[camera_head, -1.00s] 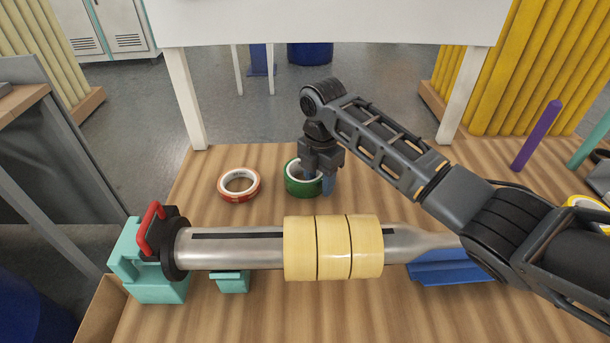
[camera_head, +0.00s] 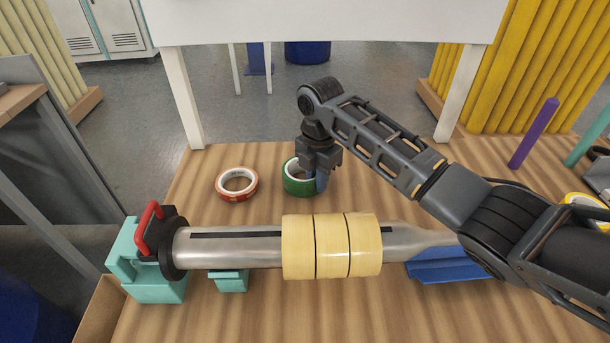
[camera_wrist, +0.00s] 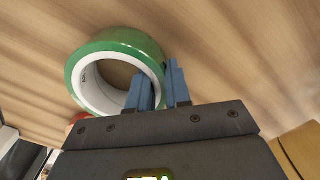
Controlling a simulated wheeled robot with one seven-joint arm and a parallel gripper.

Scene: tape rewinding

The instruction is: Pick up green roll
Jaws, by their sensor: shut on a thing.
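The green roll (camera_head: 292,186) lies on the wooden table behind the metal shaft, with its white inner core showing. My gripper (camera_head: 321,180) reaches down at the roll's right side and is shut on its wall. In the wrist view the green roll (camera_wrist: 120,44) is at the upper left. There the two blue fingers (camera_wrist: 163,86) sit on either side of the roll's wall, one inside the ring and one outside. The roll appears to rest on the table; a gap beneath it cannot be made out.
A red roll (camera_head: 237,184) lies to the left of the green one. In front, a metal shaft (camera_head: 230,247) carries yellow rolls (camera_head: 331,246) and rests on teal supports (camera_head: 229,281). A purple rod (camera_head: 534,133) stands at right.

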